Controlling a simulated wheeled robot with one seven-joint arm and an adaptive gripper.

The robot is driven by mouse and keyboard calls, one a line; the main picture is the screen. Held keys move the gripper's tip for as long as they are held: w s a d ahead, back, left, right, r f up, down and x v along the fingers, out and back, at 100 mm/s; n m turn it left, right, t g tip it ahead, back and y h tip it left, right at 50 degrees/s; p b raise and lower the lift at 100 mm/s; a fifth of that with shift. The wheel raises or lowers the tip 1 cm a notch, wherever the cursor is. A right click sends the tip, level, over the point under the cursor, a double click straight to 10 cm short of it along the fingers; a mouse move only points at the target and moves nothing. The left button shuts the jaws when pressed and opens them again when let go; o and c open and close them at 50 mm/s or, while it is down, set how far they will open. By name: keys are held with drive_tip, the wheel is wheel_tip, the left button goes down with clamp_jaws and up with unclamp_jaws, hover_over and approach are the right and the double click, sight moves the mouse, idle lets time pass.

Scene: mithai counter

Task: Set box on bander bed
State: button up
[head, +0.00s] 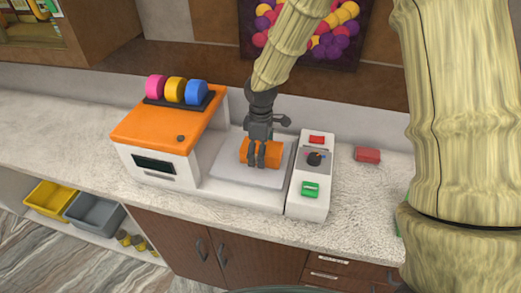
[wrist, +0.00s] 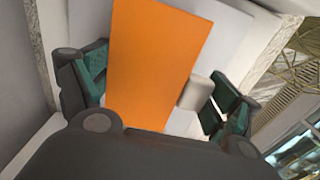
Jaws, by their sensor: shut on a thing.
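An orange box (head: 267,154) is in my gripper (head: 262,158), over the pale grey bed (head: 231,172) of the bander. I cannot tell whether the box touches the bed. In the wrist view the orange box (wrist: 150,65) lies between the dark green finger pads of my gripper (wrist: 155,95), with a pale rounded block (wrist: 195,92) at its right side. The bander (head: 160,140) has a white body with an orange top and a small dark display. A control panel (head: 313,175) with a red button, a dark knob and a green button stands right of the bed.
Pink, yellow and blue rolls (head: 175,90) stand on the bander's top. A small red box (head: 367,155) lies on the counter (head: 380,180) to the right. Yellow (head: 48,198) and grey (head: 95,212) bins sit on a low shelf at the left. The counter left of the bander is clear.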

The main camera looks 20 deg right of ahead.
drive_tip(key=o, duration=0.8)
drive_tip(key=shift+f, duration=0.15)
drive_tip(key=shift+r+b, duration=1.35)
drive_tip(key=shift+r, duration=4.9)
